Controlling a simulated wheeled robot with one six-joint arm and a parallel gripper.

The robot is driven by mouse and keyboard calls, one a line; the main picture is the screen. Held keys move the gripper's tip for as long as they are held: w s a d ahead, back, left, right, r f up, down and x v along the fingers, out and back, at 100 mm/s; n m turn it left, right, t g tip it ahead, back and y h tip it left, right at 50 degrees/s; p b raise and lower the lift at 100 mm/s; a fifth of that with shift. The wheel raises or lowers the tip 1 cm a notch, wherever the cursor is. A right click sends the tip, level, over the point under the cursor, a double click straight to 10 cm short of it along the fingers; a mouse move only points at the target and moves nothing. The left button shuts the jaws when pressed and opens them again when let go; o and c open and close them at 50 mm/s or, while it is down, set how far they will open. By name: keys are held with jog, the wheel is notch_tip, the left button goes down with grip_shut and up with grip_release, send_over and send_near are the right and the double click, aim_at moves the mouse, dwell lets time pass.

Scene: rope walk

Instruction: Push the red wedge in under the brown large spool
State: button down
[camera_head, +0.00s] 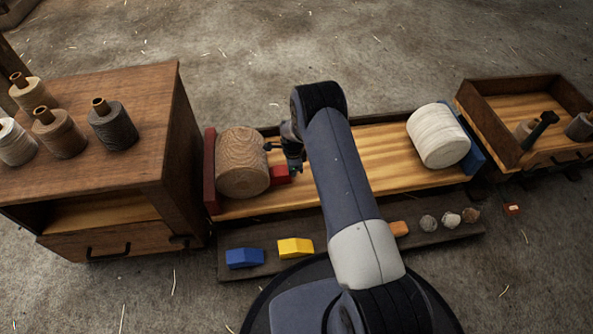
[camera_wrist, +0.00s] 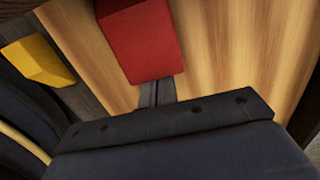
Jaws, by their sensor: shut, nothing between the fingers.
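The brown large spool (camera_head: 242,163) lies on its side on the pale wooden bed (camera_head: 380,165), near its left end. The red wedge (camera_head: 280,175) lies on the bed at the spool's right side, close against it. Whether it reaches under the spool I cannot tell. My gripper (camera_head: 291,165) is shut and low, just right of the red wedge. In the wrist view the red wedge (camera_wrist: 148,45) fills the upper middle, and my shut fingertips (camera_wrist: 156,90) are at its near face. Contact is not clear. The spool is not recognisable in that view.
A white spool (camera_head: 438,136) lies at the bed's right end. A wooden cabinet (camera_head: 125,190) stands left. The bed's middle looks clear behind my arm.

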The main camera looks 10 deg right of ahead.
jog(key=shift+d, duration=0.35)
jog(key=d, duration=0.3)
jog(key=shift+d+b, duration=0.1)
jog(key=shift+b, duration=0.2)
notch_tip(320, 180, up, 10)
jog(key=p, duration=0.4)
notch_tip(320, 180, down, 9)
jog(key=b, duration=0.3)
jog(key=shift+f+b, duration=0.1)
jog(key=shift+b, duration=0.25)
jog(key=a, duration=0.2)
jog(key=shift+a+f, duration=0.35)
jog(key=shift+f, duration=0.05)
jog(key=shift+a, duration=0.55)
